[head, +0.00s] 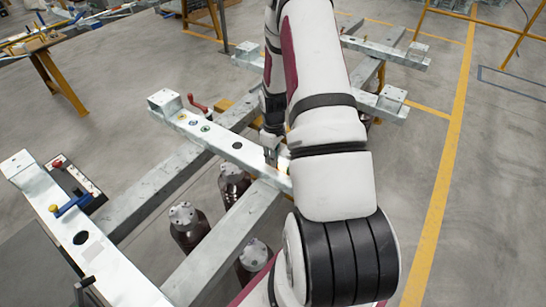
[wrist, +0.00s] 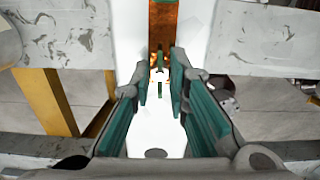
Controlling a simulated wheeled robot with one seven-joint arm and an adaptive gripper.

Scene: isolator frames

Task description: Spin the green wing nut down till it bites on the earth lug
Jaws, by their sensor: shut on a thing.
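The green wing nut (wrist: 159,88) shows in the wrist view between my fingertips, its narrow wings one above the other around a bright round centre. It lies at the near end of a copper-coloured strip (wrist: 164,30), which looks like the earth lug, on a bright steel beam. Whether the nut touches the strip I cannot tell. My gripper (wrist: 161,78), with teal pads on both fingers, is shut on the wing nut, one finger on each side. In the head view my gripper (head: 270,150) points down at the steel beam (head: 220,140); nut and lug are hidden there.
Crossing grey beams (wrist: 268,38) flank the spot. A red-handled lever (head: 196,105) stands on the frame to the left. A blue-handled part (head: 73,205) sits at the near left. Dark cylinders (head: 189,229) stand below the frame. The floor at right is open.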

